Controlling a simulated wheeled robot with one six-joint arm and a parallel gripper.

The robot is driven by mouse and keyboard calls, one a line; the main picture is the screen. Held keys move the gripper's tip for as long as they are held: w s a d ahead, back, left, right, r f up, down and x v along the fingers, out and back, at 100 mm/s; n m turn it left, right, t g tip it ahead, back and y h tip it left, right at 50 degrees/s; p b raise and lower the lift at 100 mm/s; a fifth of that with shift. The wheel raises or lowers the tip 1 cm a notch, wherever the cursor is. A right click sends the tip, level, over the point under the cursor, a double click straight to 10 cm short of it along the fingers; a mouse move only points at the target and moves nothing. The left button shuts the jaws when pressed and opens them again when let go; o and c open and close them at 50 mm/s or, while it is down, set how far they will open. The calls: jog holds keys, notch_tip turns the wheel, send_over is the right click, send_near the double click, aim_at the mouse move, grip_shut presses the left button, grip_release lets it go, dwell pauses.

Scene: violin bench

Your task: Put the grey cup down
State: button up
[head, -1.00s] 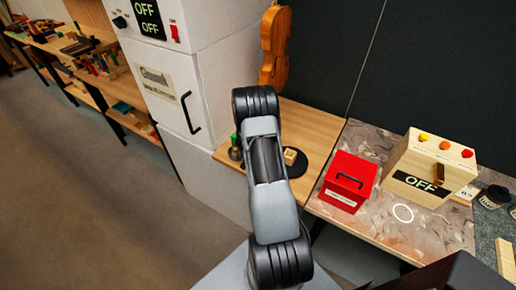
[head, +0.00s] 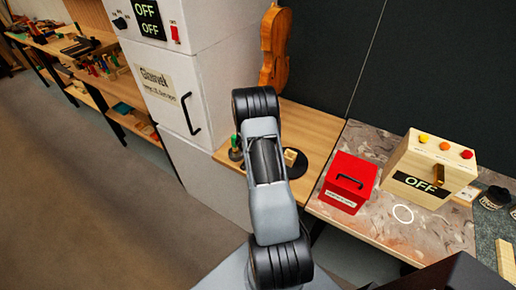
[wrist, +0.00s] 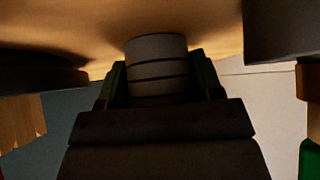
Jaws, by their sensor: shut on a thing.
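The grey cup (wrist: 157,62) shows in the wrist view as a grey cylinder with dark rings around it. My gripper (wrist: 160,84) is shut on it, with a green-edged finger on each side. The cup's far end meets the wooden surface (wrist: 215,30) in the picture; I cannot tell whether it touches or is slightly apart. In the head view my arm hides the gripper and the cup above the wooden bench (head: 313,128).
A dark round disc (head: 292,170) with a small wooden block (head: 290,156) lies right of my arm. A small green-topped item (head: 235,142) stands left of it. A violin (head: 275,45) is behind. A red box (head: 347,180) and wooden switch box (head: 430,165) stand right.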

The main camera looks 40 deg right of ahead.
jog(key=shift+r, duration=0.45)
notch_tip(320, 180, up, 2)
jog(key=shift+r+p, duration=0.15)
jog(key=shift+p, duration=0.3)
jog(key=s+a+r, duration=0.8)
jog(key=s+r, duration=0.2)
jog(key=s, duration=0.1)
jog(key=shift+s, duration=0.3)
jog(key=shift+f, duration=0.1)
